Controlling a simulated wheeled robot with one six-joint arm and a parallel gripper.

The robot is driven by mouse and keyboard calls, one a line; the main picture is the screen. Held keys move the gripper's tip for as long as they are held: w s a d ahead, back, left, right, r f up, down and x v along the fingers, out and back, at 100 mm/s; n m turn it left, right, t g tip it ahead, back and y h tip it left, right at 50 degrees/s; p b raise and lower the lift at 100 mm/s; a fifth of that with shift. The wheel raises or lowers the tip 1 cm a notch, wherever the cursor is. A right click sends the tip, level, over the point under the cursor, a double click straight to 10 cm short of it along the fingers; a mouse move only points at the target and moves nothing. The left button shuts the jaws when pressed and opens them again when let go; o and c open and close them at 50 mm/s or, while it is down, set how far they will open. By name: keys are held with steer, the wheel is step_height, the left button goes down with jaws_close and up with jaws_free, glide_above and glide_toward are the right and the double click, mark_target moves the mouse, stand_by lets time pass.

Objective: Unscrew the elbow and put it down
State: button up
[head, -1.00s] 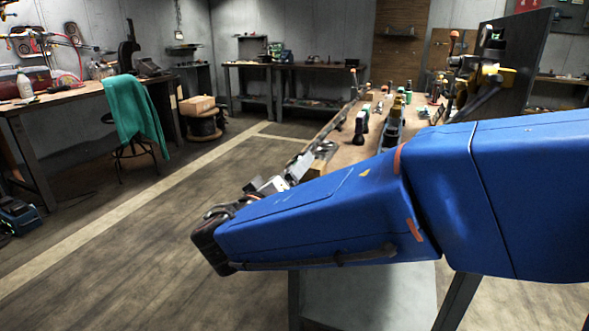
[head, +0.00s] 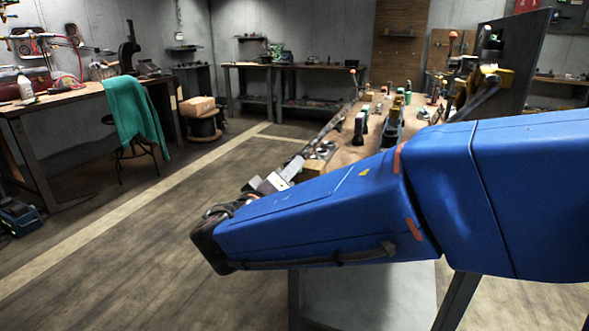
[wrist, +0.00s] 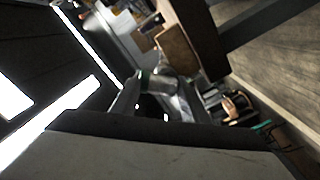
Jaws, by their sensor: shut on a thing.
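My gripper (wrist: 155,100) shows in the wrist view, shut on a grey metal piece that looks like the elbow (wrist: 160,82). The elbow's shape is dim and partly covered by the fingers. In the head view my gripper (head: 290,169) shows only in part above my blue forearm, at the near left end of the workbench. The elbow cannot be made out there. I cannot tell whether it is still on a thread or free.
The wooden-topped workbench (head: 352,152) runs away from me, with several tools and bottles on it. A dark upright panel (head: 517,70) stands at its right. A side bench (head: 75,95) with a green cloth (head: 133,112) stands left. The floor between is clear.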

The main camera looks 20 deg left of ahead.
steer(key=n, duration=0.4)
steer(key=shift+a+f, duration=0.35)
steer(key=n, duration=0.4)
steer(key=shift+a, duration=0.15)
steer(key=o, duration=1.1)
steer(key=shift+n, duration=0.4)
steer(key=o, duration=0.5)
steer(key=shift+w+a+f, duration=0.1)
steer(key=shift+f, duration=0.05)
steer(key=shift+c, duration=0.2)
steer(key=shift+o, duration=0.2)
steer(key=shift+r, duration=0.2)
steer(key=shift+r, duration=0.1)
steer(key=shift+s+r, duration=0.1)
steer(key=shift+s, duration=1.1)
